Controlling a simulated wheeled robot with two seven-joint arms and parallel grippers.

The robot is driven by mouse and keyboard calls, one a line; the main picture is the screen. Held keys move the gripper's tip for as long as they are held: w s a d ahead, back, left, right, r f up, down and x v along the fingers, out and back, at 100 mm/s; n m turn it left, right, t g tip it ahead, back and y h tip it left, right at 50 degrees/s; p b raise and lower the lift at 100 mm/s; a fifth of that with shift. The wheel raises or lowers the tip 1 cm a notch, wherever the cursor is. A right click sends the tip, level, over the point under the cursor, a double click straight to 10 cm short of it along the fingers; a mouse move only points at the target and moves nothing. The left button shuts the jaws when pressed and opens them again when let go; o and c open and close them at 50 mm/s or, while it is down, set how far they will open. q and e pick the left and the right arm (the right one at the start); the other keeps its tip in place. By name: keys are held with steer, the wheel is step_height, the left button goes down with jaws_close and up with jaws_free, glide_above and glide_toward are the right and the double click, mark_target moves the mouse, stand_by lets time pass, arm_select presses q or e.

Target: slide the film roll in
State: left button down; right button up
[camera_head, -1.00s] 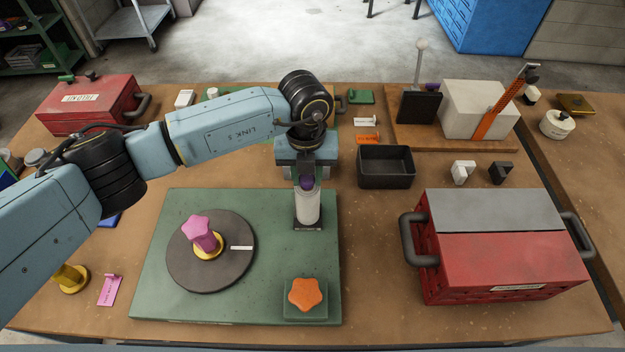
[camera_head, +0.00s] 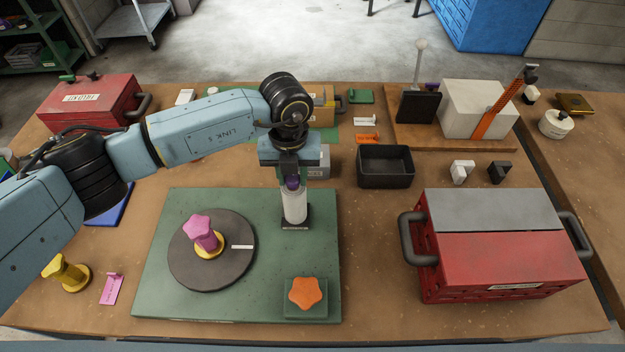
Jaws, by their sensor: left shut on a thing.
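A white upright cylinder (camera_head: 294,207) with a purple top looks like the film roll. It stands over a small dark square base (camera_head: 296,224) at the far right part of the green board (camera_head: 170,240). My left gripper (camera_head: 292,183) comes down from above and is shut on the cylinder's purple upper end. The fingers partly hide that end. Whether the base touches the board is hard to tell. My right gripper is not in view.
On the board are a dark disc (camera_head: 190,265) with a pink star knob (camera_head: 202,229) and an orange star knob (camera_head: 306,293). A black open bin (camera_head: 385,181) and a red-and-grey crate (camera_head: 505,262) stand to the right. Bare table lies between board and crate.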

arm_select(q)
steer(key=shift+a, duration=0.85)
steer(key=c, duration=1.2)
jaws_free()
steer(key=shift+o, duration=0.2)
step_height(320, 180, up, 6)
steer(key=p, duration=0.4)
step_height(320, 180, up, 14)
steer(key=b, duration=0.3)
steer(key=shift+f, duration=0.25)
